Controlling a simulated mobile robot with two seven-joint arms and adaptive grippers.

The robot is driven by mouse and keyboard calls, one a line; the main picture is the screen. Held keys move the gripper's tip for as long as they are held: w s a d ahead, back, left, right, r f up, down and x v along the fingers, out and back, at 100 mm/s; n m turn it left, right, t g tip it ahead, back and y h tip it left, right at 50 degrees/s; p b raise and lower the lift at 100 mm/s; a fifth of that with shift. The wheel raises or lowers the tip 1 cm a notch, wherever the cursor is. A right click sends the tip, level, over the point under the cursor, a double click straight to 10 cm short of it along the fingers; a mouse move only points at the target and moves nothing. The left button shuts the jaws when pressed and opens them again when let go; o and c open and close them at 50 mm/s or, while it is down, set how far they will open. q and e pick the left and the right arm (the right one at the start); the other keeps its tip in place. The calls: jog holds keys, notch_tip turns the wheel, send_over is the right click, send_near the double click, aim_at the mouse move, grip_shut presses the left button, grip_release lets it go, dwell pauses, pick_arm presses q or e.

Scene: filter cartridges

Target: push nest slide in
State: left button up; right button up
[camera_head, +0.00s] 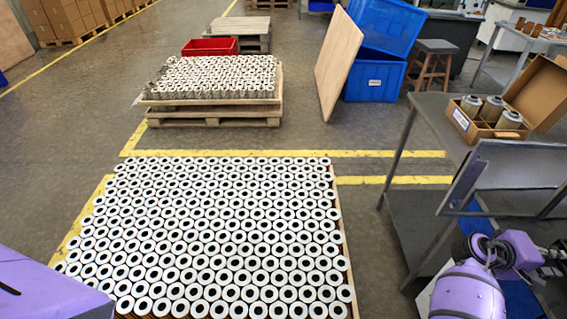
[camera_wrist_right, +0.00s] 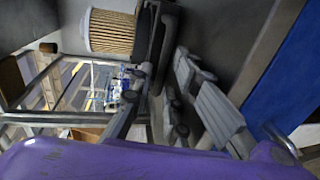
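I cannot pick out the nest slide for certain. A grey tilted plate (camera_head: 508,172) stands at the front of the workbench on the right in the head view. My right gripper (camera_head: 550,262) is low at the right edge of the head view, below that plate, partly cut off and behind my purple arm. In the right wrist view, the dark gripper links show in the middle, and a pleated tan cartridge (camera_wrist_right: 110,32) shows beside them, upper left. I cannot tell whether they touch it. My left gripper is out of view; only a purple arm part shows at lower left.
A cardboard box (camera_head: 462,122) with several cartridges stands on the grey workbench (camera_head: 432,104). A pallet packed with white-ended cartridges (camera_head: 215,235) fills the lower middle. Another loaded pallet (camera_head: 215,110), a blue bin (camera_head: 374,80) and a stool (camera_head: 437,47) stand behind. Floor between pallet and bench is clear.

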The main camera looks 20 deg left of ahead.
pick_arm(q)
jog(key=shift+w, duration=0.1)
pick_arm(e)
jog(key=shift+o, duration=0.7)
jog(key=shift+f, duration=0.1)
jog(key=shift+s+a, duration=0.1)
jog(key=shift+a, duration=0.15)
jog(key=shift+s+a, duration=0.15)
jog(key=shift+a, duration=0.2)
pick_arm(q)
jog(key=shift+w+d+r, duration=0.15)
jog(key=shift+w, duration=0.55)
pick_arm(e)
jog(key=v, duration=0.7)
jog(key=shift+r, duration=0.3)
jog(key=shift+d, duration=0.1)
